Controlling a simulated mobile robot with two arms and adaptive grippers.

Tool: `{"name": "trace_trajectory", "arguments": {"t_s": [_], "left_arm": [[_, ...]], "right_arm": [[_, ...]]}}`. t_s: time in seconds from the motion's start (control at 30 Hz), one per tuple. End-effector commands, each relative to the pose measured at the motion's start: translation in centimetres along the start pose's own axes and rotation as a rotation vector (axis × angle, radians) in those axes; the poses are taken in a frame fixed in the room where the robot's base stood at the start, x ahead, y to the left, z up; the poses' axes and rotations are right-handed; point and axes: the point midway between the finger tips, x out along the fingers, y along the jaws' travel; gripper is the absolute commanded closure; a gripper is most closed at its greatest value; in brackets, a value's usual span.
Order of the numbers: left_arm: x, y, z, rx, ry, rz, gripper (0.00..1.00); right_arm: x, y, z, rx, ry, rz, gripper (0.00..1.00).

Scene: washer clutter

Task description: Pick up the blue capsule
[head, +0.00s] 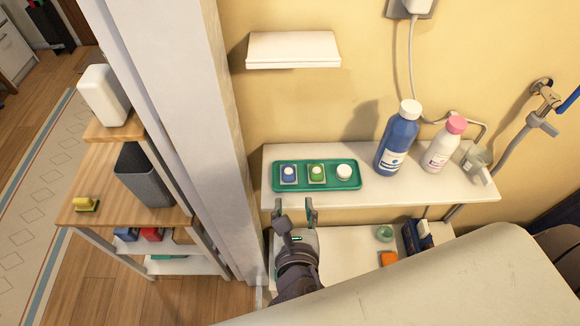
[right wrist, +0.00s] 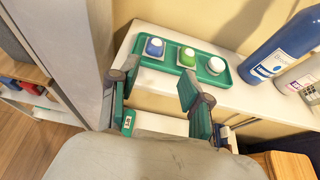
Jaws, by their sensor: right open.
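The blue capsule (head: 288,173) sits at the left end of a green tray (head: 317,188) on the upper white shelf. It also shows in the right wrist view (right wrist: 154,47), on a small pale square. A green capsule (head: 317,172) sits in the middle of the tray and a round white item (head: 343,172) at its right end. My right gripper (head: 294,206) is open and empty, just in front of the shelf and below the tray's left part. In the right wrist view its fingers (right wrist: 153,90) are spread, with the blue capsule beyond them. My left gripper is not in view.
A blue bottle (head: 396,140) and a white bottle with a pink cap (head: 444,145) stand right of the tray. A pillar (head: 190,130) rises at the left. A lower shelf (head: 345,245) holds an orange item (head: 388,258). A white ledge (head: 293,50) is above.

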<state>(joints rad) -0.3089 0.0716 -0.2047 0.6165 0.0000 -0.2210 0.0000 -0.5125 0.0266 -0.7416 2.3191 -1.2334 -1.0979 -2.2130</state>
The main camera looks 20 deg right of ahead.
Motion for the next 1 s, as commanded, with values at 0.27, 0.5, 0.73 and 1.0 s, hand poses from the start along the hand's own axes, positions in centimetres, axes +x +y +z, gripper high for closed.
{"name": "trace_trajectory", "arguments": {"t_s": [0.27, 0.5, 0.73, 1.0], "left_arm": [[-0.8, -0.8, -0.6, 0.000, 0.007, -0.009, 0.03], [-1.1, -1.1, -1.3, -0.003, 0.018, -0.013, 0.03], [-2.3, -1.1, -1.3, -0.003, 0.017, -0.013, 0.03], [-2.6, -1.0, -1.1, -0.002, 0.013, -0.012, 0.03]], "right_arm": [[5.4, 0.0, 0.3, -0.001, -0.004, -0.002, 0.52], [7.9, 0.0, 0.1, 0.001, -0.001, 0.000, 0.52], [10.6, 0.4, 0.4, 0.001, -0.001, 0.000, 0.52], [13.1, 0.4, 0.1, 0.002, 0.000, 0.001, 0.52]]}}
